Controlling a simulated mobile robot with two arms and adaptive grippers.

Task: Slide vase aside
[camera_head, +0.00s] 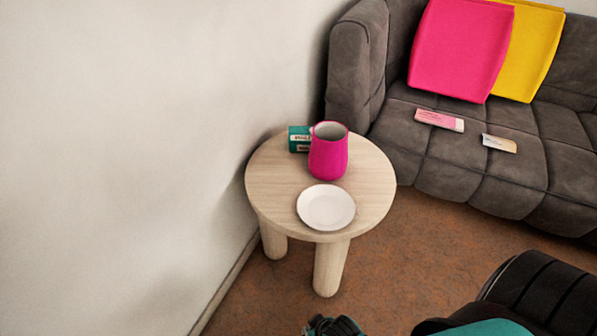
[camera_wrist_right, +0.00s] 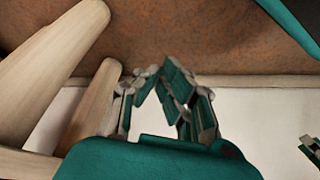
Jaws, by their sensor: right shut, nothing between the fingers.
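The magenta vase (camera_head: 328,155) stands upright on the round light-wood table (camera_head: 272,187) in the head view. Its mouth is open and looks empty. A small teal box (camera_head: 299,139) lies just behind it to the left, partly hidden by it. A white plate (camera_head: 326,208) lies in front of the vase, near the table's front edge. My right gripper (camera_head: 335,327) shows only in part at the bottom edge, in front of the table and apart from the vase. In the right wrist view the gripper (camera_wrist_right: 167,72) is shut and empty, near the table legs.
A white wall (camera_head: 120,140) runs close along the table's left side. A grey sofa (camera_head: 480,185) with pink and yellow cushions and two small packages stands behind right. The tabletop's right side is bare. Brown floor (camera_head: 430,240) is clear to the right.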

